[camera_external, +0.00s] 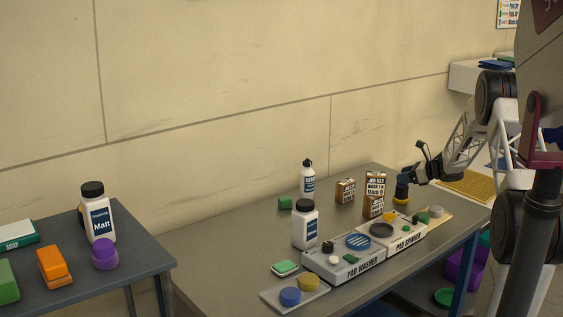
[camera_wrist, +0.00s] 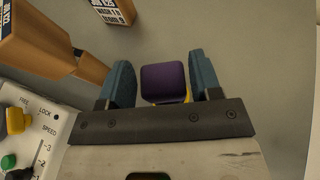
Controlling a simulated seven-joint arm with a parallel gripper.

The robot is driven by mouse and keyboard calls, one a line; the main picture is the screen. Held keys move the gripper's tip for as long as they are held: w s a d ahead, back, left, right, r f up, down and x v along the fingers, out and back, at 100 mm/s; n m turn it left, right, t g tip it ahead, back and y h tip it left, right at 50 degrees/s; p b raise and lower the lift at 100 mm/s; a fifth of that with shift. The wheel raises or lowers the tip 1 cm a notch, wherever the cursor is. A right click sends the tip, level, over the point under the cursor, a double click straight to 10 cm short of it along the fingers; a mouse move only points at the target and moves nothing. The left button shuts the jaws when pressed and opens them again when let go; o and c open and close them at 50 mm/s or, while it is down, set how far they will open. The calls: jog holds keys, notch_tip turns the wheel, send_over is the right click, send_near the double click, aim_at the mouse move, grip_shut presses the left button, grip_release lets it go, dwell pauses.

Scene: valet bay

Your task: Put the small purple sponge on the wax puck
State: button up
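My gripper (camera_external: 403,188) is low over the far right part of the workbench, pointing down. In the wrist view its two blue fingers (camera_wrist: 163,82) stand on either side of the small purple sponge (camera_wrist: 162,84). A bit of yellow shows just under or behind the sponge, and a yellow thing (camera_external: 401,202) shows below my gripper in the external view. I cannot tell for sure which thing is the wax puck; a blue puck (camera_external: 290,297) and a yellow puck (camera_external: 309,283) lie on the front tray.
The pad washer (camera_external: 345,272) and pad spinner (camera_external: 408,243) stand left of my gripper. Two brown boxes (camera_external: 375,185) (camera_external: 345,191) stand close behind. White bottles (camera_external: 305,225) (camera_external: 307,178) stand farther left. A separate table (camera_external: 130,272) holds sponges and a Matt bottle.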

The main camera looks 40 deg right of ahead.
jog(key=shift+o, duration=1.1)
jog(key=shift+r, duration=0.2)
jog(key=v, duration=1.2)
